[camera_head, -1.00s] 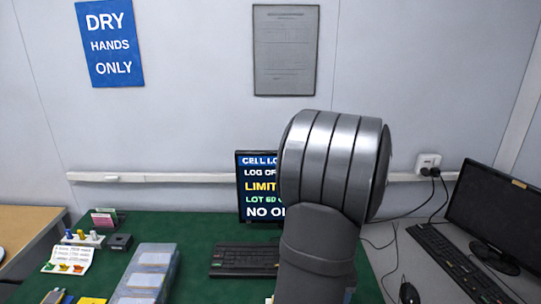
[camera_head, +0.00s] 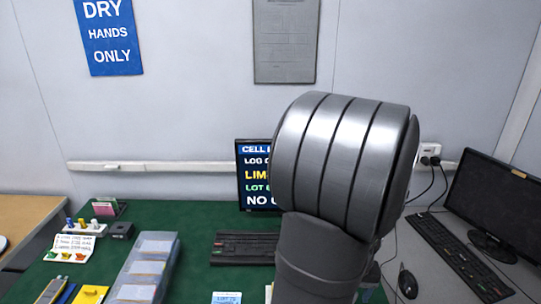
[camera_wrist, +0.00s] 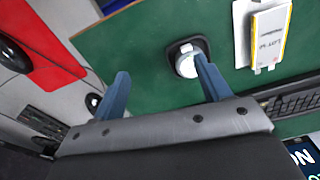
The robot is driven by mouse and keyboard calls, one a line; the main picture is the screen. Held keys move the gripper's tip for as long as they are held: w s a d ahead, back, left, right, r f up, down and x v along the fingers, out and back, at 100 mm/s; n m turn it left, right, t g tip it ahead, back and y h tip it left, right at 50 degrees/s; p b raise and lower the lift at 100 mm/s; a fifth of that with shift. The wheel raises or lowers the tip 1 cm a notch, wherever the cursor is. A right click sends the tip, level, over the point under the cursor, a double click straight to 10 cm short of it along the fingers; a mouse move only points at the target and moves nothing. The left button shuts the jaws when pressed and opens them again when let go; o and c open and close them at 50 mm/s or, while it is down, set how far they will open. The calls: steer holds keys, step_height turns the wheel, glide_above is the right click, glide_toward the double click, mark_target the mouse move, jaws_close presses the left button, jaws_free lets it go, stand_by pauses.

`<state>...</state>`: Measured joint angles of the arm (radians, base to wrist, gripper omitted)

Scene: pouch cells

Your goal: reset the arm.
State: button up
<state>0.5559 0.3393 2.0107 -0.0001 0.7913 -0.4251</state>
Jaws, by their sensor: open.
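My gripper (camera_wrist: 160,92) shows in the wrist view with two blue fingers spread wide apart and nothing between them. It is above the edge of the green mat (camera_wrist: 140,45). The right finger overlaps a small round white-topped item on a dark base (camera_wrist: 187,60); I cannot tell whether they touch. In the head view my grey arm fills the centre right and hides part of the mat, and my gripper is not visible there.
A labelled pouch cell (camera_wrist: 270,35) lies on a white holder. A clear divided tray (camera_head: 146,268), a black keyboard (camera_head: 245,248) and a text screen (camera_head: 255,175) are on the mat. A monitor (camera_head: 498,200) and second keyboard (camera_head: 458,255) stand at right.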

steer(key=s+d+r, duration=0.3)
steer(key=s, duration=0.1)
steer(key=w+a+f+n, duration=0.1)
steer(key=w+a+f, duration=0.2)
steer(key=w+a, duration=1.9)
steer(key=shift+w+a, duration=0.2)
steer(key=shift+w, duration=0.4)
steer(key=shift+o, duration=0.4)
